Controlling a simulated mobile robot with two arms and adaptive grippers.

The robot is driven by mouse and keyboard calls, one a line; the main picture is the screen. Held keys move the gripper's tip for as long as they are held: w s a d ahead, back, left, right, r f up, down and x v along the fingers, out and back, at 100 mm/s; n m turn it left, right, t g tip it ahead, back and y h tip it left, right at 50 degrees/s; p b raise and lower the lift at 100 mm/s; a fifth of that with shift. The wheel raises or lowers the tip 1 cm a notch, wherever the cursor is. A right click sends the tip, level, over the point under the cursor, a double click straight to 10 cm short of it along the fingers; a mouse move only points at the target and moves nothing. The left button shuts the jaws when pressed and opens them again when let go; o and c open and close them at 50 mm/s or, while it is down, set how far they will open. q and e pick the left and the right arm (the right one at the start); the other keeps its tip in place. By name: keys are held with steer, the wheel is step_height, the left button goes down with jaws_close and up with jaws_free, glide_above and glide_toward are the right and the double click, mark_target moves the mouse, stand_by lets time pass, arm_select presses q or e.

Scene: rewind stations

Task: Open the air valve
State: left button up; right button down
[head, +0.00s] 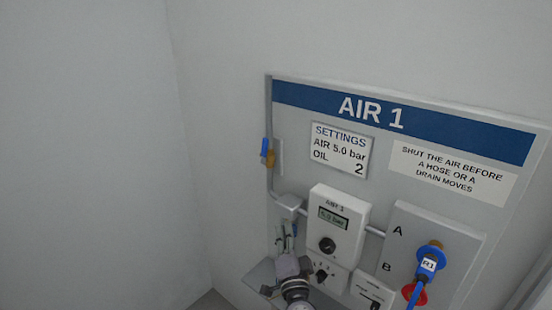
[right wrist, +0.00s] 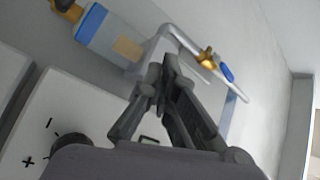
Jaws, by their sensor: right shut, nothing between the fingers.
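The air valve (head: 269,157) is a small brass body with a blue handle (head: 265,146) on the thin vertical pipe at the panel's left edge. In the right wrist view the brass valve (right wrist: 207,60) and its blue handle (right wrist: 227,73) show beyond the fingers, on the grey pipe. I cannot tell for sure whether the handle lies along or across the pipe. My right gripper (head: 285,232) is below the valve, pointing up, apart from it; its fingers are shut and empty, and also show in the wrist view (right wrist: 163,85). My left gripper is out of view.
Right of my gripper is the AIR 1 display unit (head: 341,218) with a knob, reading about 5.0 bar. Further right, a blue R1 connector (head: 429,263) and red ring (head: 414,294) sit on a grey port plate. The wall left of the panel is bare.

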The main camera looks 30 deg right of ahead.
mark_target(264, 152)
steer(key=s+r+m, duration=0.2)
steer(key=r+m, duration=0.2)
steer(key=r, duration=0.4)
steer(key=s+r+m, duration=0.2)
steer(key=r+m, duration=0.1)
steer(key=r, duration=0.5)
steer(key=shift+g, duration=0.4)
steer(key=shift+w+a+p+x, duration=0.2)
steer(key=shift+a+p+x, duration=0.25)
steer(key=shift+x, duration=1.7)
steer(key=shift+w+a+p+x, duration=0.15)
steer(key=shift+a+p+x, duration=0.3)
steer(key=shift+x, duration=1.7)
steer(key=shift+w+a+p+x, duration=0.2)
steer(key=shift+a+p+x, duration=0.25)
steer(key=shift+x, duration=1.7)
steer(key=shift+r, duration=0.1)
steer(key=p, duration=0.2)
steer(key=w+r+p, duration=0.1)
steer(key=p, duration=0.1)
steer(key=shift+w+a+r, duration=0.1)
steer(key=shift+a, duration=0.2)
